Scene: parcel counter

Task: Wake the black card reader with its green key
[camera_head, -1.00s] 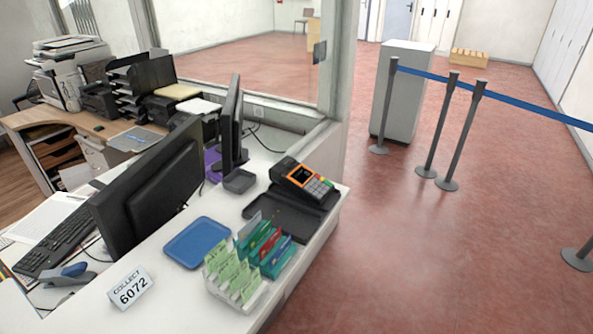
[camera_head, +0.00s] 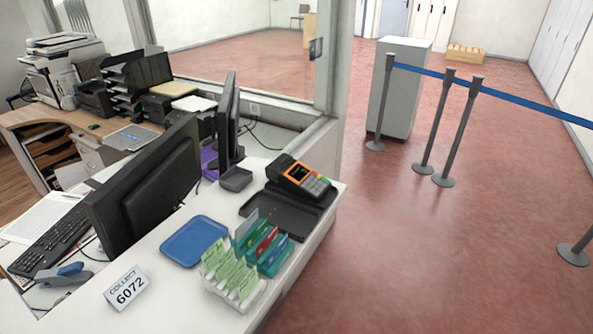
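The black card reader (camera_head: 299,178) lies at the far right corner of the white counter, at the back of a black tray (camera_head: 273,217). Its small screen has an orange surround and looks dark. Its keypad (camera_head: 317,186) faces the right, with small coloured keys along it; a green one (camera_head: 322,179) seems to show at the edge, too small to be sure. Neither of my grippers is in the view.
A clear holder with green, red and teal cards (camera_head: 243,262), a blue tray (camera_head: 194,241) and a "COLLECT 6072" sign (camera_head: 127,289) stand in front of the reader. Monitors (camera_head: 146,192) stand to the left. Open red floor (camera_head: 400,250) lies right of the counter, with belt posts (camera_head: 460,130) beyond.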

